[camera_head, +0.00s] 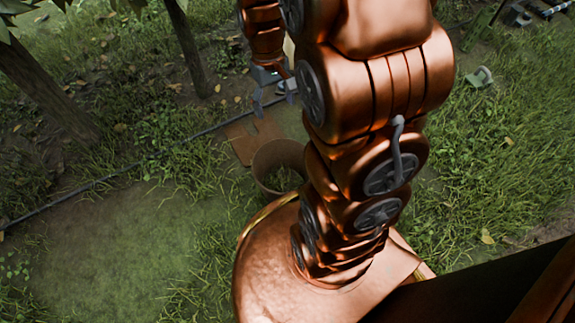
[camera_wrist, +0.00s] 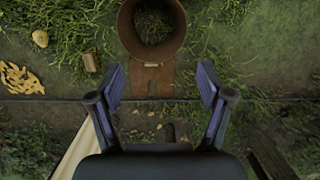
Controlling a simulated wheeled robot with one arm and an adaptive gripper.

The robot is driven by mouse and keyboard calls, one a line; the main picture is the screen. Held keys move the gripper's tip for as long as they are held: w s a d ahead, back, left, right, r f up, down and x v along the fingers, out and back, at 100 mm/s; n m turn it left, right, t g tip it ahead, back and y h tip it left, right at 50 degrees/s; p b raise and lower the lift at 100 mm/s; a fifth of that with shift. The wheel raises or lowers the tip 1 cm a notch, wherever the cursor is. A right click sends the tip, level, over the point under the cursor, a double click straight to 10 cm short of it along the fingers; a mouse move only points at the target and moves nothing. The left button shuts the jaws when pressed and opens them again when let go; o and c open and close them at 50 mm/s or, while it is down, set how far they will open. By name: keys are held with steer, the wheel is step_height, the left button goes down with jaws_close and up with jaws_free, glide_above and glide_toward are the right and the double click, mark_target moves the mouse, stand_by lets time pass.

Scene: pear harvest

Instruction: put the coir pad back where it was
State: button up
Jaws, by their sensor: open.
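A flat brown piece (camera_head: 243,143), which looks like the coir pad, lies on the ground against the round brown pot (camera_head: 275,165). My gripper (camera_head: 274,103) is open and empty above the ground. In the wrist view its fingers (camera_wrist: 161,82) stand apart on either side of the flat piece, with height above it unclear. Grass shows inside the pot.
A thin dark hose (camera_head: 110,177) crosses the ground and passes under the gripper. A small brown cylinder (camera_wrist: 92,62), a yellowish round thing (camera_wrist: 40,38) and a yellow patterned thing (camera_wrist: 20,78) lie left. Tree trunks (camera_head: 187,50) stand at back left. Open ground lies front left.

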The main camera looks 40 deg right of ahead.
steer(key=s+a+r, duration=0.2)
steer(key=s+a, duration=0.3)
steer(key=s, duration=0.4)
steer(key=s+a+r+n+g, duration=0.1)
steer(key=s+a+r, duration=0.2)
steer(key=s, duration=0.6)
steer(key=shift+s+a+r, duration=0.25)
steer(key=shift+a+r, duration=0.05)
steer(key=shift+a, duration=0.6)
